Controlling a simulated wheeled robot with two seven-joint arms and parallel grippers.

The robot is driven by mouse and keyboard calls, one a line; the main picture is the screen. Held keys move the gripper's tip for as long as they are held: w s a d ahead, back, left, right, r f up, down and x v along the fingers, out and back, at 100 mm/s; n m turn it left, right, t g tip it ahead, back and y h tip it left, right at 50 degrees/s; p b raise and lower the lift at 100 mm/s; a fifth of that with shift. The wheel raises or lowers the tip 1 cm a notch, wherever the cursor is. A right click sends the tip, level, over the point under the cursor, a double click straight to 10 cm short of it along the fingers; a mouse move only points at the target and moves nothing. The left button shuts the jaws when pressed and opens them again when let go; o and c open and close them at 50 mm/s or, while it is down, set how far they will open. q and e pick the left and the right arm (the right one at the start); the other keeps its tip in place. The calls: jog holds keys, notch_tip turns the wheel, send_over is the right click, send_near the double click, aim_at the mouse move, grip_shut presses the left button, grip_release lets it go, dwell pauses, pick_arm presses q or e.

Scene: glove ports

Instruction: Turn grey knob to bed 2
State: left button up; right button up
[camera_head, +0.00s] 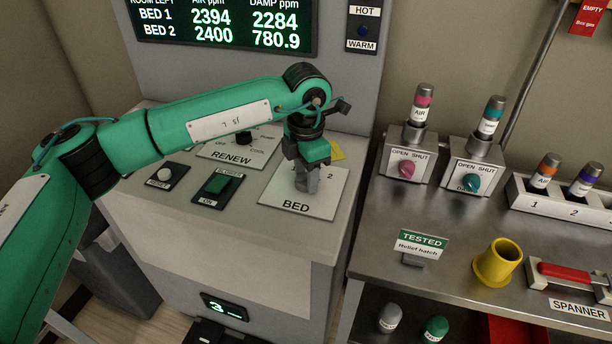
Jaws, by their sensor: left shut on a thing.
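The grey knob (305,184) stands on the BED plate (284,203) on top of the grey console. A "2" shows at the plate's upper right; other marks there are hidden behind my gripper. My left gripper (306,177) points down over the plate and is shut on the grey knob. The gripper hides most of the knob, so I cannot tell which way it points. The display (228,25) reads BED 1 2394 and 2284, BED 2 2400 and 780.9. My right gripper is not in view.
The RENEW knob (243,137), a RESET button (165,174) and a green switch (218,186) are left of the BED plate. A steel bench to the right holds AIR cylinders, pink (407,169) and teal (471,182) knobs, a yellow cup (497,262) and a red-handled spanner (564,272).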

pick_arm(q)
jog(key=shift+r, duration=0.1)
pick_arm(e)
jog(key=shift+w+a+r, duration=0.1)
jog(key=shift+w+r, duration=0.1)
pick_arm(q)
jog(key=o, duration=1)
jog(key=shift+c, duration=0.2)
jog(key=shift+r, duration=0.2)
notch_tip(320, 180, up, 13)
jog(key=b, duration=0.1)
jog(key=shift+r, duration=0.15)
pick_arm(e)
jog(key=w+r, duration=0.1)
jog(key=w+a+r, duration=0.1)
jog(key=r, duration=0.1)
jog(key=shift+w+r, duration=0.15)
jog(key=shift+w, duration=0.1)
